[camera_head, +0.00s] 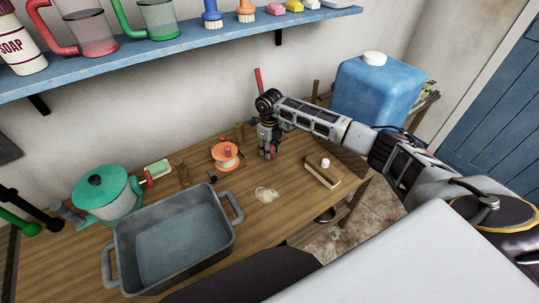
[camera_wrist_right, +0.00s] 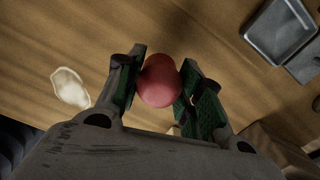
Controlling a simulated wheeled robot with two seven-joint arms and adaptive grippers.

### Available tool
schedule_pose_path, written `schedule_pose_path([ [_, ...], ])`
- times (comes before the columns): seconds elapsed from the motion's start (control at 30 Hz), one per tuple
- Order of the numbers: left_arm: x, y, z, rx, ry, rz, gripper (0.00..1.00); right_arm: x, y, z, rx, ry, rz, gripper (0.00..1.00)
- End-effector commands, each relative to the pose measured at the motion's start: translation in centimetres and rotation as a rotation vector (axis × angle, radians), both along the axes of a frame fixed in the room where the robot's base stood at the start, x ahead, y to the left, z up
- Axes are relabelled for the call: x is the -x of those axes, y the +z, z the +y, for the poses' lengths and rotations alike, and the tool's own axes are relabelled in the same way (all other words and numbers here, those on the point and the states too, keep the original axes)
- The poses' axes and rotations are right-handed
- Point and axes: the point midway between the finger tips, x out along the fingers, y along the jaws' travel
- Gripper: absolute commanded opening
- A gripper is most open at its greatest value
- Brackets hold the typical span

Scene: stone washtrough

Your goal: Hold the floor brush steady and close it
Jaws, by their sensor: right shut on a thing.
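A wooden block with a pale lower edge and a white knob on top (camera_head: 323,173) lies on the right part of the table in the head view; it looks like the floor brush. My right gripper (camera_head: 268,152) is low over the table, to the left of this block and apart from it. In the right wrist view, the green-padded fingers of the right gripper (camera_wrist_right: 160,95) are shut on a rounded red thing (camera_wrist_right: 159,82). Most of what lies below the red thing is hidden. My left gripper is in neither view.
A grey basin (camera_head: 118,265) and a green pot (camera_head: 103,190) stand at left. An orange pot (camera_head: 225,155) is left of the right gripper. A pale flat piece (camera_head: 266,194) lies in front. A blue canister (camera_head: 378,92) stands at the back right. A blue shelf (camera_head: 200,45) hangs above.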

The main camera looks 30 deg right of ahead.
Motion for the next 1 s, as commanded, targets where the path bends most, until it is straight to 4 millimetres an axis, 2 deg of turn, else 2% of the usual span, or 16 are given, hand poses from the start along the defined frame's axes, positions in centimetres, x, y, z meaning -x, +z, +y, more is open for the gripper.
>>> schedule_pose_path([
  [0.2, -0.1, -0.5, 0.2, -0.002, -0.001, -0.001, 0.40, -0.1, 3.3, 0.0, 0.000, 0.001, -0.003, 0.17],
  [0.4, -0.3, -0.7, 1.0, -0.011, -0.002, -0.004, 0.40, 0.0, 5.2, 0.0, 0.001, 0.000, -0.001, 0.17],
  [0.67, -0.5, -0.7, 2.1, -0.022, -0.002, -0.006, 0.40, 0.0, 5.8, 0.0, 0.000, -0.001, 0.000, 0.17],
  [0.97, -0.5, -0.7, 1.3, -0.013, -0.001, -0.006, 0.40, 0.0, 5.7, 0.0, 0.001, 0.000, 0.000, 0.17],
  [1.0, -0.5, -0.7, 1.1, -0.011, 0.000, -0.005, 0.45, 0.0, 5.7, 0.0, 0.001, 0.000, 0.000, 0.17],
])
